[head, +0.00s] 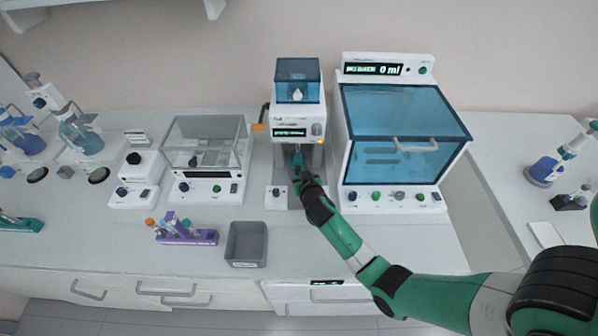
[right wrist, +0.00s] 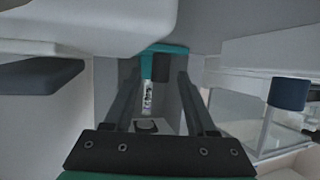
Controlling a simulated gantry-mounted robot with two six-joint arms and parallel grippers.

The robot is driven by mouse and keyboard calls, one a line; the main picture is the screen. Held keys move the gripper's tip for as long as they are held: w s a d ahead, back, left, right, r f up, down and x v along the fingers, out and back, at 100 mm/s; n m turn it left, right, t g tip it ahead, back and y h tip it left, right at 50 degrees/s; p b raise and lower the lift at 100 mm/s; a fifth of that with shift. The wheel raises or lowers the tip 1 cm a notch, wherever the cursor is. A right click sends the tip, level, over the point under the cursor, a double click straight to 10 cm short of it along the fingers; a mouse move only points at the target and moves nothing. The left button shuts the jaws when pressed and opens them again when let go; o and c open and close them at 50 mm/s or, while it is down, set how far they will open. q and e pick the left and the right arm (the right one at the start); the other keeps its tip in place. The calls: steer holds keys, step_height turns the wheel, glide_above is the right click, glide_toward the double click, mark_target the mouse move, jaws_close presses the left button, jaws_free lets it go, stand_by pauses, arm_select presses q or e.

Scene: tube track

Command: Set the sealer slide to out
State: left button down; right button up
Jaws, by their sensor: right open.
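The sealer, which I take to be the white machine (head: 298,115) with a blue clear top, stands at the back centre of the bench. My right gripper (head: 297,158) reaches into the bay under its head. In the right wrist view my right gripper (right wrist: 160,75) is open, its dark fingers on either side of a tube with a printed label (right wrist: 147,97). A teal piece (right wrist: 163,48) lies across near the fingertips; I cannot tell whether they touch it. The slide is not clearly made out; my gripper and arm cover the bay in the head view. My left gripper is not in view.
A large blue-windowed cabinet (head: 405,115) stands close right of the sealer, and a clear-lidded machine (head: 205,150) to its left. A grey bin (head: 246,244) and a purple tube rack (head: 190,236) sit in front. The bench front right of the bin is mostly clear.

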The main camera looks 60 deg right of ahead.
jaws_close()
stand_by(1.4)
